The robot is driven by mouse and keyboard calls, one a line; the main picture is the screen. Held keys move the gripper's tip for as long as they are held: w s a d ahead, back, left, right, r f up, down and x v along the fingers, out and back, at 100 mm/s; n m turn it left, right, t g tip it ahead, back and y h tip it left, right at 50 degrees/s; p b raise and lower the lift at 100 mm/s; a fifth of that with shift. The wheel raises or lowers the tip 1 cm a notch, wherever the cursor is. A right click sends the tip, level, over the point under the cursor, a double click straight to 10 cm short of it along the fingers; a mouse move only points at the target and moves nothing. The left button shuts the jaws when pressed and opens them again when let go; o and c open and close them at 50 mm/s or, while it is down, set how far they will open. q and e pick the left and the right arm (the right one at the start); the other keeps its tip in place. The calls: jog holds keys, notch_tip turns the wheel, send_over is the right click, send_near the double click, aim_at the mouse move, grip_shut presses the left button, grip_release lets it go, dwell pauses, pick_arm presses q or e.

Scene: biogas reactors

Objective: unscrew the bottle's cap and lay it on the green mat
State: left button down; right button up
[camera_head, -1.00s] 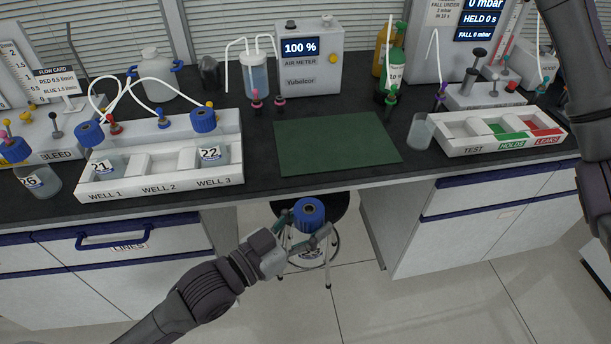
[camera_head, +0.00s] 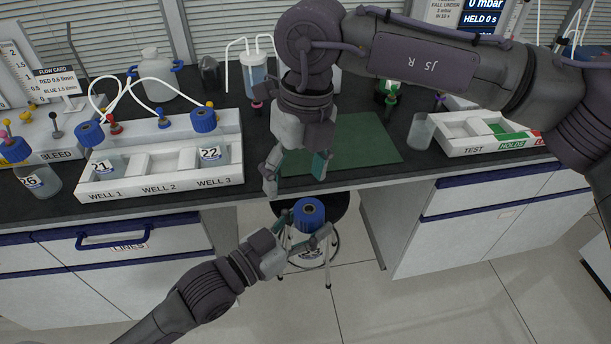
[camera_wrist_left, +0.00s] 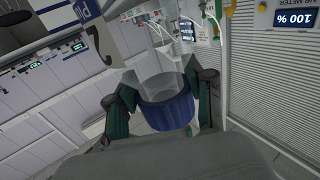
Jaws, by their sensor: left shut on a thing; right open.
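A clear bottle (camera_wrist_left: 152,78) with a blue screw cap (camera_head: 308,214) is held in front of the bench edge. The cap is on the bottle and also shows in the left wrist view (camera_wrist_left: 168,113). My left gripper (camera_head: 305,230) is shut on the bottle, with one finger on each side just below the cap. The bottle's label is mostly hidden. My right gripper (camera_head: 296,176) is open and empty, pointing down above and slightly left of the cap, apart from it. The green mat (camera_head: 362,145) lies flat on the bench, partly hidden behind my right gripper.
A white rack (camera_head: 160,184) with capped bottles and tubes stands left of the mat. A white tray (camera_head: 462,149) and a clear beaker (camera_head: 420,132) stand to its right. A stool (camera_head: 337,203) is below the held bottle. The visible part of the mat is bare.

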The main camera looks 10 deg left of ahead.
aim_at(305, 208)
jog(key=f, duration=0.1)
jog(key=d+f+t+h, duration=0.1)
jog(key=shift+w+d+f, duration=0.25)
jog(key=shift+w+f, duration=0.05)
jog(key=shift+w, duration=0.1)
notch_tip(305, 208, down, 7)
jog(key=shift+r, duration=0.1)
jog(key=shift+a, duration=0.1)
jog(key=c, duration=1.2)
jog(key=shift+s+a+n, duration=0.1)
jog(key=shift+s+n, duration=0.1)
jog(key=shift+n, duration=1.4)
jog(key=shift+c, duration=0.2)
jog(key=o, duration=1.3)
jog(key=shift+w, duration=0.1)
